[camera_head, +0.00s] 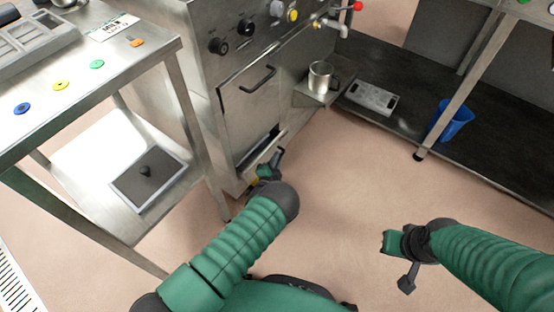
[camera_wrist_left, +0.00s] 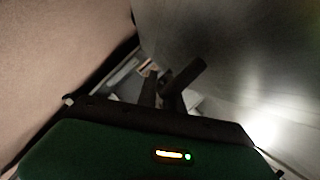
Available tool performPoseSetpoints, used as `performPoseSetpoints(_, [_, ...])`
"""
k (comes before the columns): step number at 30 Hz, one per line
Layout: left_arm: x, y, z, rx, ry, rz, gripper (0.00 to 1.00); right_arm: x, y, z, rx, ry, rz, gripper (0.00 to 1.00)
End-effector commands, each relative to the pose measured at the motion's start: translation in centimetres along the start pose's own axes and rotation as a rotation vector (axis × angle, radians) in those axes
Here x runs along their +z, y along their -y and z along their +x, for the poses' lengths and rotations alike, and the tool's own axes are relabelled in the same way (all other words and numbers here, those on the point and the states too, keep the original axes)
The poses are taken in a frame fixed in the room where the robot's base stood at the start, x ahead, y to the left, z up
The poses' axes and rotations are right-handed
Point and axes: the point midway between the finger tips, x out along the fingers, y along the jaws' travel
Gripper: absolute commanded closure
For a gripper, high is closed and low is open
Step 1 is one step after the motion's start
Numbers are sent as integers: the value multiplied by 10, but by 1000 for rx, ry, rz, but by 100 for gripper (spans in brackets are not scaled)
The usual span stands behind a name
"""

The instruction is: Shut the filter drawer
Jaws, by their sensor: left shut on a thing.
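The filter drawer (camera_head: 243,186) is low at the foot of the steel machine, below a door with a bar handle. A dark gap shows just above it. My left gripper (camera_head: 270,163) is down at the drawer's front, shut on what looks like its handle; my own wrist hides most of the grip. In the left wrist view the dark fingers (camera_wrist_left: 168,88) are close together beside a large grey metal face, in dim light.
The machine door (camera_head: 262,88) is above the drawer. A steel mug (camera_head: 320,76) stands on a small shelf at right. A steel table (camera_head: 65,110) with a lower shelf stands close on the left. A blue bin (camera_head: 455,118) sits at far right. The floor between is clear.

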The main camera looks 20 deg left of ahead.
Motion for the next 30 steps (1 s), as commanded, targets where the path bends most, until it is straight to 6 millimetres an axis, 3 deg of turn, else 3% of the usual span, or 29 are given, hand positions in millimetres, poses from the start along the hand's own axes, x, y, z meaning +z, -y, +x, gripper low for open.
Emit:
performPoseSetpoints(16, [4, -2, -1, 5, 5, 1, 100, 0, 0, 1, 0, 0, 0, 100])
performPoseSetpoints(24, [33, 19, 12, 3, 7, 1, 100, 2, 0, 7, 0, 0, 0, 100])
performPoseSetpoints(30, [37, 23, 13, 5, 8, 2, 100, 2, 0, 7, 0, 0, 0, 100])
